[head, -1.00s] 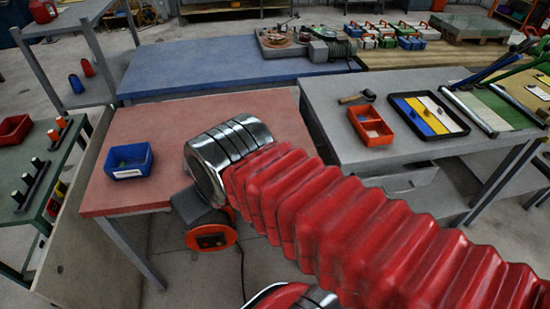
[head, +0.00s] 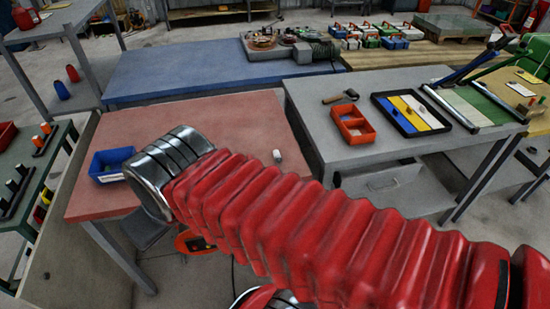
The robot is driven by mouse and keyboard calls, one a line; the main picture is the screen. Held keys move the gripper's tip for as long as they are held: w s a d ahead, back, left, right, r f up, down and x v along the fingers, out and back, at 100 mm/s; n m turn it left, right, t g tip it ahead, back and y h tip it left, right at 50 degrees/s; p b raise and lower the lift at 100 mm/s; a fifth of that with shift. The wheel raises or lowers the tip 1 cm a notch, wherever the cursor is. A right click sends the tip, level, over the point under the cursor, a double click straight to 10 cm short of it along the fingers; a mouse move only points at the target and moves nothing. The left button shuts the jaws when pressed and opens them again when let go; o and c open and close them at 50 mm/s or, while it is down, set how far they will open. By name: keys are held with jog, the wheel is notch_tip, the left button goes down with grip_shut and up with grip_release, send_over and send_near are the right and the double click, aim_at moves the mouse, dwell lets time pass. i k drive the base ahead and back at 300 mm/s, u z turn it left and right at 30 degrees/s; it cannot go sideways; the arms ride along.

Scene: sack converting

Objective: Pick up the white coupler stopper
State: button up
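A small white piece (head: 277,156), which looks like the white coupler stopper, stands on the right part of the red-topped table (head: 235,120). It is just above my red bellows-covered arm in the picture, and a visible gap separates them. My arm crosses the view from lower right to a silver collar over the table's left part. My gripper's fingers do not show, so their opening and position cannot be seen.
A blue bin (head: 97,164) stands on the table's left, close to my arm's silver collar. On the grey bench (head: 310,92) at right are an orange two-compartment tray (head: 353,136), a hammer-like tool (head: 340,97) and a black-rimmed tray (head: 447,128). The red table's far middle is clear.

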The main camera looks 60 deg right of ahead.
aim_at(277, 158)
jog(key=z, duration=0.1)
jog(key=i, duration=1)
jog(key=u, duration=0.1)
